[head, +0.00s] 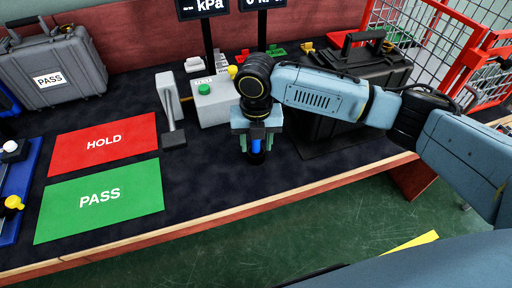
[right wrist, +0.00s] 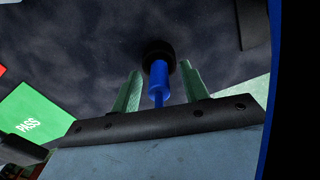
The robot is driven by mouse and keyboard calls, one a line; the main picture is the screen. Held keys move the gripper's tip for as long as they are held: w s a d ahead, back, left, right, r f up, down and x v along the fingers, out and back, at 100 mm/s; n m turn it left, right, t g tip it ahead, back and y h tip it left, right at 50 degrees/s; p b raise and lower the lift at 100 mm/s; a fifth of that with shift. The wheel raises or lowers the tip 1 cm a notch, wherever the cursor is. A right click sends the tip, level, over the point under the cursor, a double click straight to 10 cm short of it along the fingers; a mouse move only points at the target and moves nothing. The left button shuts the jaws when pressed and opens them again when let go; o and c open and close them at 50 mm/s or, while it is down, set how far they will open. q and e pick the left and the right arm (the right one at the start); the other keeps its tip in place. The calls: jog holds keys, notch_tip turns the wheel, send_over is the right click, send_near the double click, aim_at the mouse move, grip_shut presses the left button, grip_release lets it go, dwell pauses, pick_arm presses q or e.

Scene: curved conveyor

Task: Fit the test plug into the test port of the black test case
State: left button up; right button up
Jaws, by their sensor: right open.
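The test plug looks like a blue cylinder with a black round end; it is in the right wrist view (right wrist: 159,80) and partly visible in the head view (head: 256,146). My right gripper (head: 256,153) points down over the dark bench top, and its fingers stand on either side of the plug. In the right wrist view the fingers (right wrist: 159,90) are open, with a gap on each side of the blue body. The black test case (head: 380,72) stands behind my right arm, which hides much of it. I cannot make out its test port. My left gripper is not in view.
A grey box with a green button (head: 212,101) and a metal lever stand (head: 172,117) are left of the gripper. A red HOLD mat (head: 90,157) and green PASS mat (head: 75,213) lie farther left. A grey PASS case (head: 85,65) stands behind. Red mesh fencing (head: 480,62) is at right.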

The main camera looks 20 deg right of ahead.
grip_shut()
jog(key=shift+r, duration=0.15)
